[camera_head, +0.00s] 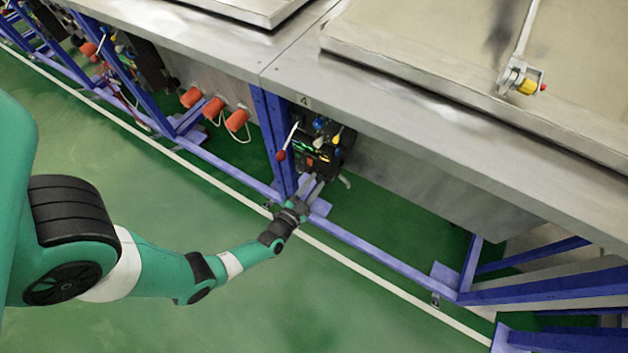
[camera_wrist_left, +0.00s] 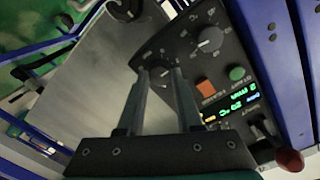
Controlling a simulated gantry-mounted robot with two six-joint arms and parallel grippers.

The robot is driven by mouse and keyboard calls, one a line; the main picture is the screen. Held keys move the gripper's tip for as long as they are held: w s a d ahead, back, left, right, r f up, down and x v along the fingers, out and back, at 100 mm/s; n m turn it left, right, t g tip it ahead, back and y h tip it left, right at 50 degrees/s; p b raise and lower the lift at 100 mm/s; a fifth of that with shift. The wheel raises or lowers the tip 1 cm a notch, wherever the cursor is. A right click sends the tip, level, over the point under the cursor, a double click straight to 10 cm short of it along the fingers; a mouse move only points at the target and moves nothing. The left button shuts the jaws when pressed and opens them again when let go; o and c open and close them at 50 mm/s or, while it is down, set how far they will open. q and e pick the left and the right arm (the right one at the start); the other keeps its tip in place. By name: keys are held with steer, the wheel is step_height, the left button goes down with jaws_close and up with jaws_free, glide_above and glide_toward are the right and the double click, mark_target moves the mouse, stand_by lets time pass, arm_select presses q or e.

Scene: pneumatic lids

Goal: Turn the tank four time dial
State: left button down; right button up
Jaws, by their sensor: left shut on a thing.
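The tank four control panel (camera_head: 318,158) is under the bench edge, below a "4" label (camera_head: 304,101). In the left wrist view the dark panel carries a round dial (camera_wrist_left: 210,41) with a white pointer, an orange-red square button (camera_wrist_left: 205,89), a green button (camera_wrist_left: 236,73) and a lit display (camera_wrist_left: 230,106). My left gripper (camera_head: 314,184) reaches up to the panel from below. In the left wrist view its two fingers (camera_wrist_left: 161,72) are shut on another dial (camera_wrist_left: 161,77), largely hidden between the fingertips. I cannot read its label. My right gripper is not in view.
A lever with a dark red knob (camera_head: 281,155) stands left of the panel; the knob also shows in the left wrist view (camera_wrist_left: 290,160). Orange-red caps (camera_head: 212,109) line the left unit. Green floor in front is open.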

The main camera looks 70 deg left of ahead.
arm_select(q)
steer(key=m+p, duration=0.1)
steer(key=m, duration=0.4)
steer(key=shift+p, duration=0.4)
steer(key=m, duration=0.3)
steer(key=shift+d+m+p, duration=0.1)
steer(key=shift+m+p, duration=0.2)
steer(key=shift+m+g+y, duration=0.3)
steer(key=shift+m, duration=1.1)
steer(key=c, duration=0.6)
jaws_free()
